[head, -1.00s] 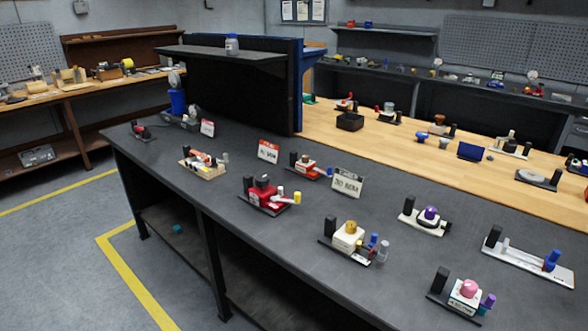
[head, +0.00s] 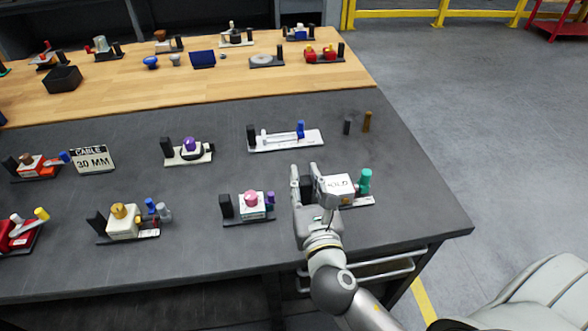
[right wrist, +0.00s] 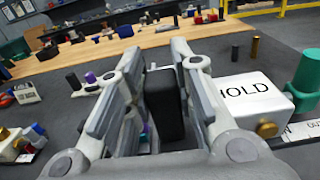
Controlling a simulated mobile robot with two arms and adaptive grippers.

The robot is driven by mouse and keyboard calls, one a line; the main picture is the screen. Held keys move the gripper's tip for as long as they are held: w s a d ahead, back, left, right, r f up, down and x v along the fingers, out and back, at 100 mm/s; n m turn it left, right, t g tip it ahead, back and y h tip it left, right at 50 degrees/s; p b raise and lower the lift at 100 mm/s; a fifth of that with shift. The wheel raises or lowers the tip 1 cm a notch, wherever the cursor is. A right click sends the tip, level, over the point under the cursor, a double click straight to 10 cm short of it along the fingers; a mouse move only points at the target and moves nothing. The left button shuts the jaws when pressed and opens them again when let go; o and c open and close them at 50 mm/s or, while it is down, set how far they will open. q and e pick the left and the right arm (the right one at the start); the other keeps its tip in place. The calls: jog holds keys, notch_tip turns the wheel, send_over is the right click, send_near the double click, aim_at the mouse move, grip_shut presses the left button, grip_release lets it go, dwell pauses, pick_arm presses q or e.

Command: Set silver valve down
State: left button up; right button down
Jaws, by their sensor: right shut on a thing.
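My right gripper (head: 304,172) is over the front right of the dark bench. In the right wrist view its fingers (right wrist: 163,70) stand on both sides of an upright black block (right wrist: 164,105) and are shut on it. The block is beside a white box marked HOLD (head: 339,185), with a brass knob (right wrist: 267,129) and a teal cylinder (head: 365,181). I cannot tell whether this unit rests on the bench or is slightly raised. No part is clearly a silver valve. My left gripper is out of view.
A grey peg (head: 347,126) and a brass peg (head: 367,122) stand behind the unit. A pink-knobbed unit (head: 250,204) is to its left, and a long white unit (head: 285,140) lies behind. The bench's right end (head: 420,205) is clear.

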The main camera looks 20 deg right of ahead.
aim_at(330, 178)
jog(key=w+d+f, duration=0.1)
jog(key=d, duration=0.1)
jog(key=w+d+f, duration=0.1)
jog(key=d, duration=0.2)
jog(key=w+d+f, duration=0.1)
jog(key=w+d, duration=0.1)
jog(key=shift+w+d+f+p, duration=0.1)
jog(key=shift+d+f+p, duration=0.15)
jog(key=shift+p, duration=0.1)
jog(key=d+f+b, duration=0.1)
jog(key=f, duration=0.2)
jog(key=w+d+f+b, duration=0.1)
jog(key=d+f, duration=0.1)
jog(key=w+d+f+b, duration=0.1)
jog(key=f, duration=0.2)
jog(key=shift+w+d+f, duration=0.15)
jog(key=shift+d+f, duration=0.15)
jog(key=shift+f+b, duration=0.3)
jog(key=shift+f, duration=0.1)
jog(key=shift+a, duration=0.1)
